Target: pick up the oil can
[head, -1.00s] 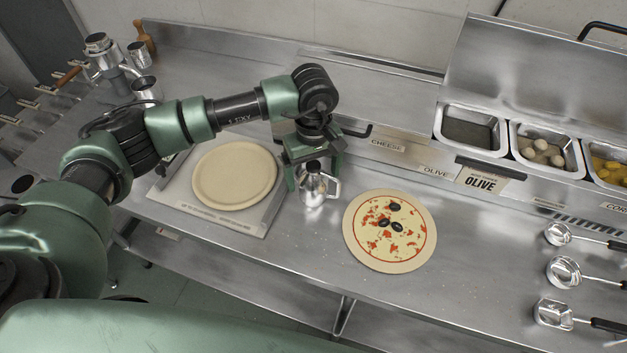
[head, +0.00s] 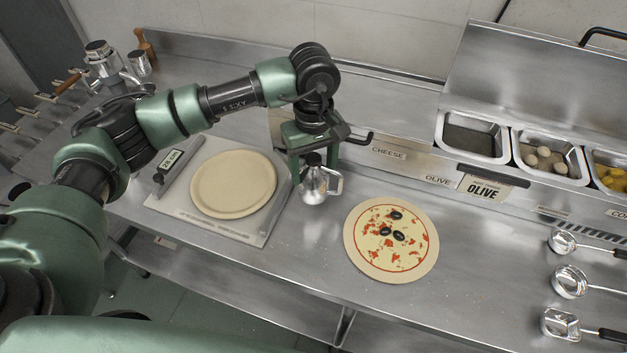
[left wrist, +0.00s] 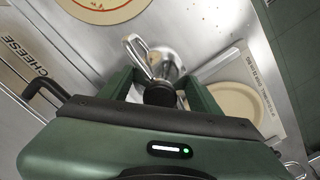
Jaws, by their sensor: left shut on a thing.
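The oil can (head: 314,186) is a small shiny metal can with a black top and a side handle. My left gripper (head: 313,165) is above it, pointing down, with its fingers shut around the can's upper part. In the left wrist view the can (left wrist: 168,62) sits between the two green fingers (left wrist: 160,90), its handle toward the upper left. The can looks upright and seems raised above the steel counter. My right gripper is not in view.
A topped pizza (head: 391,240) lies right of the can. A plain dough base (head: 233,183) lies on a tray (head: 247,234) to the left. Topping bins (head: 470,138) line the back right, and several ladles (head: 570,281) lie at the right. The front counter is mostly clear.

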